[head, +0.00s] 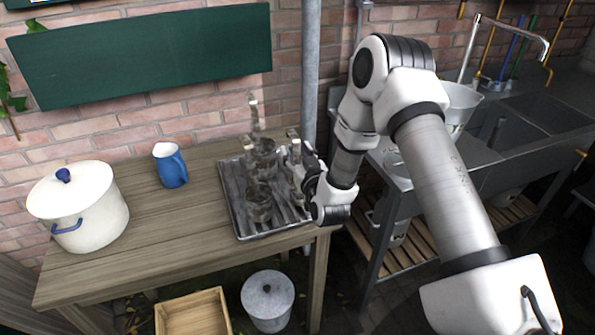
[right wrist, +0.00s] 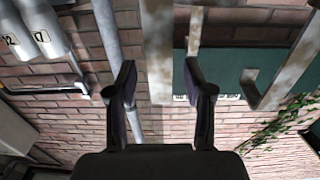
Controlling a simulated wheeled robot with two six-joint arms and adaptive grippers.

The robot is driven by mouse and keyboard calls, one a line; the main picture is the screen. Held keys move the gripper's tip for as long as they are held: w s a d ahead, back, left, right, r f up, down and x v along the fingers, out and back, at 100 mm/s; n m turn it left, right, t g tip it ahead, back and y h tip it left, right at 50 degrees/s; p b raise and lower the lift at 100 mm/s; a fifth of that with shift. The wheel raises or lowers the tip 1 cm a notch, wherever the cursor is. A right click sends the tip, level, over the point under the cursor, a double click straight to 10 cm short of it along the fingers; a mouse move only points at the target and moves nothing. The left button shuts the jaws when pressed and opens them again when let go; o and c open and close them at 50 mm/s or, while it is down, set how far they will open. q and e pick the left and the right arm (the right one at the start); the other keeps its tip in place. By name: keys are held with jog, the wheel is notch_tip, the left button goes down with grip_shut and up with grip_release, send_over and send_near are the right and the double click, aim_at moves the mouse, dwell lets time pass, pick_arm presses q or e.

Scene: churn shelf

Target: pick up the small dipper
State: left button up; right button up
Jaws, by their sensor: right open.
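Several metal dippers with upright handles stand on a ridged metal tray (head: 243,222). One dipper (head: 262,150) is at the back with a tall handle, and another dipper cup (head: 258,205) is nearer the front. A shorter handle (head: 293,146) rises beside my right gripper (head: 302,172), which is at the tray's right side. I cannot tell for sure which dipper is the small one. In the right wrist view my gripper (right wrist: 160,75) is open, and a wide pale handle (right wrist: 158,45) shows between the fingers, apart from both. My left gripper is not in view.
A white lidded pot (head: 85,210) and a blue jug (head: 171,168) stand on the wooden table (head: 165,232), left of the tray. A grey pipe (head: 311,70) runs up behind the table. A metal sink (head: 510,125) is at the right.

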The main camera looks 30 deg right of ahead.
jog(key=shift+f, duration=0.1)
grip_shut()
jog(key=shift+r, duration=0.2)
